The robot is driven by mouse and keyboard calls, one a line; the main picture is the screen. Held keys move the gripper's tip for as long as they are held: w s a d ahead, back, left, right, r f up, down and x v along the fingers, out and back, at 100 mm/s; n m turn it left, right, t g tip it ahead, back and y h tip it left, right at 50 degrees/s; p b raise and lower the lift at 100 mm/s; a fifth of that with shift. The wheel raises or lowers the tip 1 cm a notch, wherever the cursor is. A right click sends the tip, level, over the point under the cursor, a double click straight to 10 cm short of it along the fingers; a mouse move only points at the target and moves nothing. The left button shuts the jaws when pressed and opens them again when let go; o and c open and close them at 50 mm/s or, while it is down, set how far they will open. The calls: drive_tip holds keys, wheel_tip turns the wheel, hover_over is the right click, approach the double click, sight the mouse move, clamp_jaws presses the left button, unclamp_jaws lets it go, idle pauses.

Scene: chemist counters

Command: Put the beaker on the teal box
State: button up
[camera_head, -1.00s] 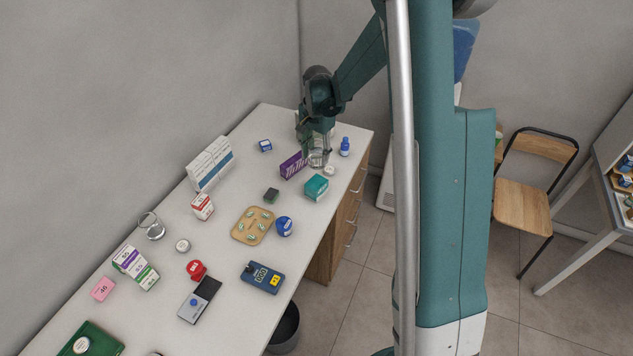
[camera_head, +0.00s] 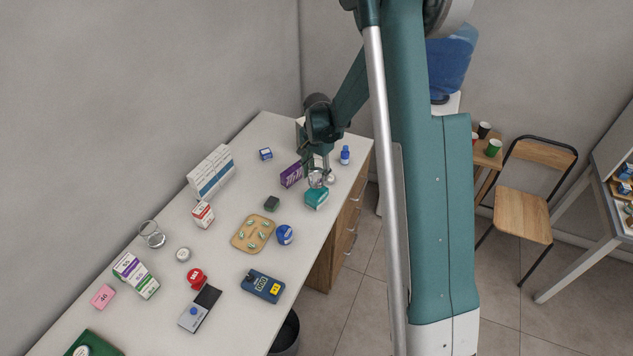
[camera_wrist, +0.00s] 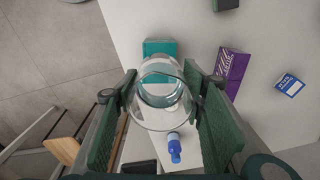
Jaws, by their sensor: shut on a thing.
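My gripper (camera_wrist: 162,100) is shut on a clear glass beaker (camera_wrist: 165,97), which sits between its two green fingers in the wrist view. In the head view the beaker (camera_head: 316,179) is at the far end of the counter, and it overlaps the back edge of the teal box (camera_head: 316,200). I cannot tell whether it touches the box. In the wrist view the teal box (camera_wrist: 160,47) shows just beyond the beaker, partly covered by its rim. The box lies flat on the counter.
A purple box (camera_head: 291,174) stands close left of the gripper. A dark green block (camera_head: 271,203) lies left of the teal box. Another empty glass (camera_head: 152,234) stands far left.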

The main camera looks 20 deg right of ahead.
sight(316, 181)
drive_tip(key=shift+f, duration=0.25)
drive_tip(key=shift+f+p, duration=0.35)
drive_tip(key=shift+f, duration=1.6)
drive_tip(key=shift+f, duration=0.2)
drive_tip(key=o, duration=1)
drive_tip(key=shift+r, duration=0.25)
drive_tip(key=shift+r+b, duration=0.7)
drive_tip(key=shift+r, duration=5.25)
drive_tip(key=shift+s, duration=0.1)
